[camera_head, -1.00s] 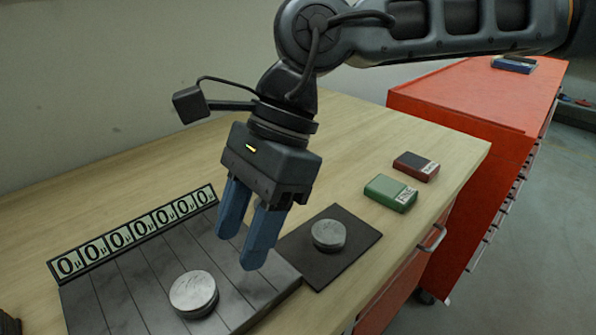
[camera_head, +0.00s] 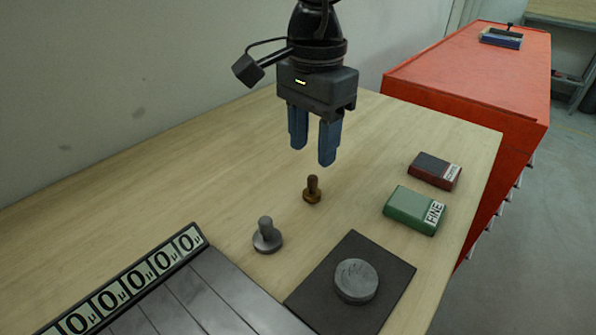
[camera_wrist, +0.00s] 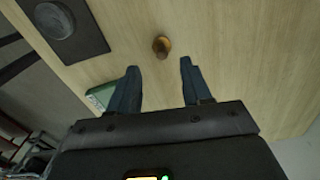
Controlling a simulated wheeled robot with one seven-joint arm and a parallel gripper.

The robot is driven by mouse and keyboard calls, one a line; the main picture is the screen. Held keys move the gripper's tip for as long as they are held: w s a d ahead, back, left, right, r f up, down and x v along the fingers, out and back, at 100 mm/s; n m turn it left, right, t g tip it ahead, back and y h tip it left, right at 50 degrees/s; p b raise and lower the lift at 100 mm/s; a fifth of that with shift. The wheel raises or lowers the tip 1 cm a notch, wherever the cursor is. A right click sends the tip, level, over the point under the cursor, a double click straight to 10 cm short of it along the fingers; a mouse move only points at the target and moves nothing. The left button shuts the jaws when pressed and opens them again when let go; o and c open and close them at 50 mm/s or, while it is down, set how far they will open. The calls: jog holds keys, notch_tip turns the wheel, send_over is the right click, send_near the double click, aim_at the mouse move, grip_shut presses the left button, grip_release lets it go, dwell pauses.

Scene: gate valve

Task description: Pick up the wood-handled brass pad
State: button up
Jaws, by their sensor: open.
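The wood-handled brass pad (camera_head: 313,190) stands upright on the wooden bench, with a brown knob handle above a brass base. In the wrist view the pad (camera_wrist: 161,46) lies beyond the fingertips, between their lines. My gripper (camera_head: 313,156) is open and empty, pointing down above the bench, above and slightly behind the pad in the head view. The blue fingers (camera_wrist: 160,65) are spread apart and do not touch the pad.
A grey knobbed pad (camera_head: 267,236) stands left of the brass pad. A dark mat (camera_head: 395,306) with a round metal disc (camera_head: 356,280), a green block (camera_head: 411,211) marked FINE, a red block (camera_head: 434,171) and a numbered plate (camera_head: 190,300) are nearby. A red cabinet (camera_head: 470,70) is beyond.

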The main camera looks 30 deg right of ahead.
aim_at(313, 177)
jog(key=shift+w+d+f, duration=0.1)
jog(key=shift+w, duration=0.2)
jog(key=shift+w+f, duration=0.1)
jog(key=shift+f, duration=0.25)
jog(key=shift+s+d+f+p, duration=0.1)
jog(key=shift+f+p, duration=0.2)
jog(key=shift+f, duration=1.4)
jog(key=shift+s+d+f+p, duration=0.1)
jog(key=shift+f+p, duration=0.15)
jog(key=shift+f, duration=1.45)
grip_shut()
